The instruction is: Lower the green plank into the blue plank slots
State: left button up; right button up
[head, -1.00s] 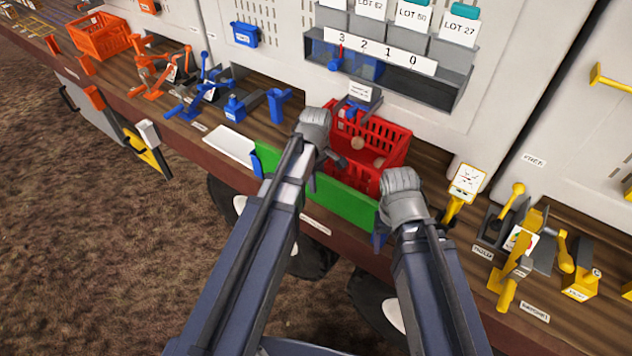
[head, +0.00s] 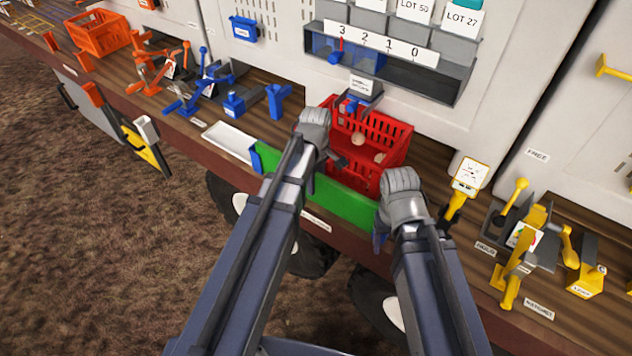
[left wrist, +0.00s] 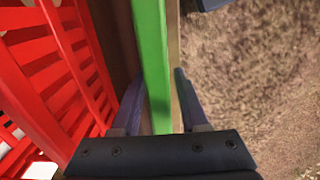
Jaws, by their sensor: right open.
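The green plank (head: 342,200) stands on edge along the counter's front edge, before the red basket. How deep the plank sits in the slots is hard to tell.
The red basket (head: 392,140) with a few round onions stands close behind the plank. A white tray (head: 230,141) lies left of it. Blue fixtures (head: 235,104) stand further left, yellow levers (head: 530,240) to the right.

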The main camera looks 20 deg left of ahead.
pick_arm(q)
jog(key=shift+o, duration=1)
notch_tip(320, 180, up, 8)
jog(key=p, duration=0.8)
jog(key=shift+f, duration=0.1)
